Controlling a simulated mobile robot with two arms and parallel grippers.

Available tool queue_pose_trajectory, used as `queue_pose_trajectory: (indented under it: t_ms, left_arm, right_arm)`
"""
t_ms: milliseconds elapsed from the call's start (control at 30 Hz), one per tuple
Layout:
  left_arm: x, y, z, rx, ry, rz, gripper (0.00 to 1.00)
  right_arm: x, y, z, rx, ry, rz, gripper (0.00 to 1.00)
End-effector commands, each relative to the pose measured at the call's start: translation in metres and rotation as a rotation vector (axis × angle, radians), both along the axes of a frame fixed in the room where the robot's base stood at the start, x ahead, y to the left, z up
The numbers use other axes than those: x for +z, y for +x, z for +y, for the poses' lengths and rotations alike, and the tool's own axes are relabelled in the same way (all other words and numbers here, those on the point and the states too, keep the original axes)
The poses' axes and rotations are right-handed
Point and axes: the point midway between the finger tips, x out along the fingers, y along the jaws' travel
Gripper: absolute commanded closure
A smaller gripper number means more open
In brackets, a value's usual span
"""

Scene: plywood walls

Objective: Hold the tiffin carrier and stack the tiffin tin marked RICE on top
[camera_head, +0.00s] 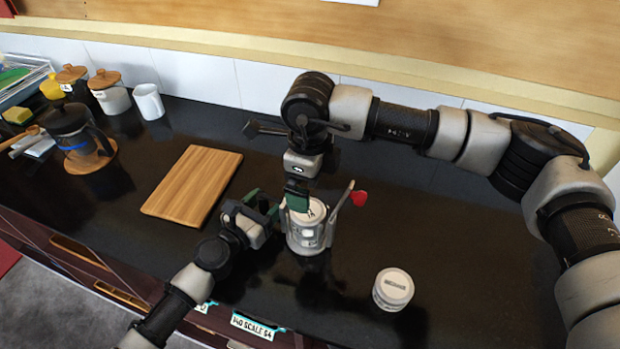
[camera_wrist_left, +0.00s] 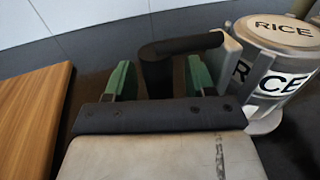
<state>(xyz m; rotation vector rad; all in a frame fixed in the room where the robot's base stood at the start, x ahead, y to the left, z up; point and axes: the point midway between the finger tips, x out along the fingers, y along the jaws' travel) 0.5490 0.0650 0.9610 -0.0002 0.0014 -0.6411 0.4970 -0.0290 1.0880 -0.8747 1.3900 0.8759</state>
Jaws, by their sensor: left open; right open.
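The tiffin carrier (camera_head: 322,243) stands upright on the dark counter, with a red-knobbed lever (camera_head: 358,198) sticking up at its right. A round tin marked RICE (camera_wrist_left: 285,35) sits in it; its pale lid (camera_head: 313,211) shows in the head view. The carrier's black handle (camera_wrist_left: 185,45) reaches left between the green fingertips of my left gripper (camera_wrist_left: 158,80). That gripper (camera_head: 257,205) is open, left of the carrier; contact with the handle is unclear. My right gripper (camera_head: 298,195) is open just above the tin's lid, which it partly hides.
Another lidded tin (camera_head: 393,288) stands alone at the front right; its lettering is too small to read. A wooden board (camera_head: 192,186) lies left of the carrier. A French press (camera_head: 75,130), jars (camera_head: 110,92) and a white mug (camera_head: 148,102) stand at the far left.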

Motion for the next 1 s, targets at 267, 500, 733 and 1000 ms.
queue_pose_trajectory:
  t_ms: [267,500,733,1000]
  left_arm:
    - [-0.001,-0.046,0.034,0.001,0.0,0.004,0.46]
    - [-0.001,-0.076,0.056,0.001,0.0,0.003,0.46]
    - [0.0,-0.087,0.065,0.0,0.001,0.001,0.46]
    - [0.0,-0.088,0.066,0.0,0.001,-0.001,0.46]
  right_arm:
    - [0.0,0.0,0.0,0.0,0.0,0.0,0.0]
    - [0.0,0.0,0.0,0.0,0.0,0.0,0.0]
    - [0.0,0.0,0.0,0.0,0.0,0.0,0.0]
    - [0.0,0.0,0.0,0.0,0.0,0.0,0.0]
